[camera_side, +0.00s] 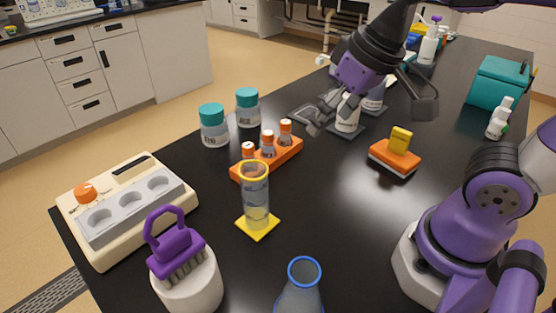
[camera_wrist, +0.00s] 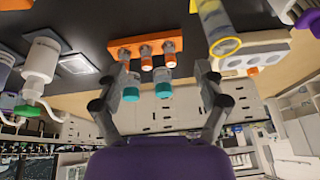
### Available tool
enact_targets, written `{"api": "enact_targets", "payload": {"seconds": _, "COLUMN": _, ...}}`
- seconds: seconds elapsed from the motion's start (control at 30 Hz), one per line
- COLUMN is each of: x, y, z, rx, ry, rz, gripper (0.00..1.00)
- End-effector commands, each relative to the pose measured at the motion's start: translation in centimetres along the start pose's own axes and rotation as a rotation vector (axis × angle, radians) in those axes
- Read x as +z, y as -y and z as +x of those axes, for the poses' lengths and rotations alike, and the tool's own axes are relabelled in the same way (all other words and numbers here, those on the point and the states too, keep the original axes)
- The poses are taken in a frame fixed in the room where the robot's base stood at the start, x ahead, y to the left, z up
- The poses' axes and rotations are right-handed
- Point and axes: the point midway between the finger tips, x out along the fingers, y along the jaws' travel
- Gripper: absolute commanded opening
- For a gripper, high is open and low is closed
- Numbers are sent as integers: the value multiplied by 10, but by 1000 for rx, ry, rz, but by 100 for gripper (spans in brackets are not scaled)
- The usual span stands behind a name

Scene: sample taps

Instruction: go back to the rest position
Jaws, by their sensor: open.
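My gripper (camera_side: 366,108) is open and empty, held in the air above the far middle of the black bench. Its two fingers stand wide apart at the left and right in the wrist view (camera_wrist: 163,72), with nothing between them. In the side view, white bottles (camera_side: 347,116) stand below or behind the fingers and are partly covered by them. I cannot tell how much clearance there is. An orange rack (camera_side: 270,160) with three orange-capped vials stands left of and nearer than the gripper. The rack also shows in the wrist view (camera_wrist: 144,41).
A graduated cylinder (camera_side: 256,200) on a yellow base, a blue-rimmed flask (camera_side: 301,290) and two teal-capped jars (camera_side: 213,125) stand upright. A cream device (camera_side: 125,205), purple-handled container (camera_side: 187,280), orange block (camera_side: 395,158) and teal box (camera_side: 498,84) surround a clear middle stretch.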

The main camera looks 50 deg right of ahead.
Motion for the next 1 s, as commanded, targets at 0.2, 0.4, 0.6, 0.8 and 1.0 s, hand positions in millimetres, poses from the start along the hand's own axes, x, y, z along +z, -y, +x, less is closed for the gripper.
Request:
{"api": "enact_targets", "payload": {"seconds": 0.2, "x": 21, "y": -20, "z": 3, "rx": 25, "ry": -105, "rz": -88, "gripper": 81}}
{"api": "enact_targets", "payload": {"seconds": 0.4, "x": 23, "y": -21, "z": 4, "rx": 27, "ry": -109, "rz": -97, "gripper": 81}}
{"api": "enact_targets", "payload": {"seconds": 0.6, "x": 23, "y": -21, "z": 4, "rx": 26, "ry": -108, "rz": -96, "gripper": 81}}
{"api": "enact_targets", "payload": {"seconds": 0.8, "x": 23, "y": -21, "z": 4, "rx": 26, "ry": -108, "rz": -96, "gripper": 81}}
{"api": "enact_targets", "payload": {"seconds": 1.0, "x": 23, "y": -21, "z": 4, "rx": 26, "ry": -108, "rz": -96, "gripper": 81}}
